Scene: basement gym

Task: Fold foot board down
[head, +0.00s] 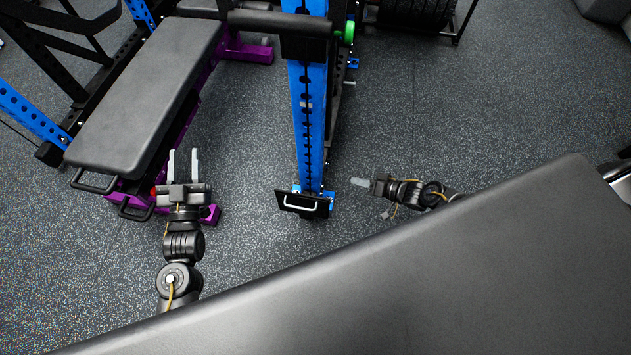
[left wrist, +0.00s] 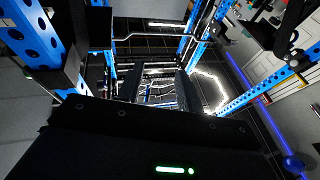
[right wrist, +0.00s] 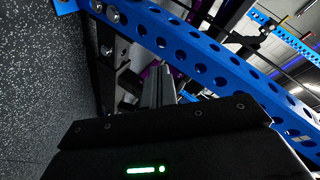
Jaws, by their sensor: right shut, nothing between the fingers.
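The foot board (head: 302,203) is a small black plate with a white handle, at the near foot of the blue upright (head: 309,120). I cannot tell its exact tilt. My right gripper (head: 362,183) is shut and empty, just to the right of the foot board and apart from it, pointing left toward the upright's base. In the right wrist view its fingers (right wrist: 158,88) are together below the blue upright (right wrist: 200,62). My left gripper (head: 183,162) is open and empty, beside the bench's near end, left of the foot board. Its spread fingers also show in the left wrist view (left wrist: 157,88).
A grey padded bench (head: 145,90) on a purple frame stands at the left, close to my left gripper. A blue and black rack (head: 38,108) is behind it. Speckled floor (head: 480,100) is free at the right. A storage stand (head: 415,15) is at the back.

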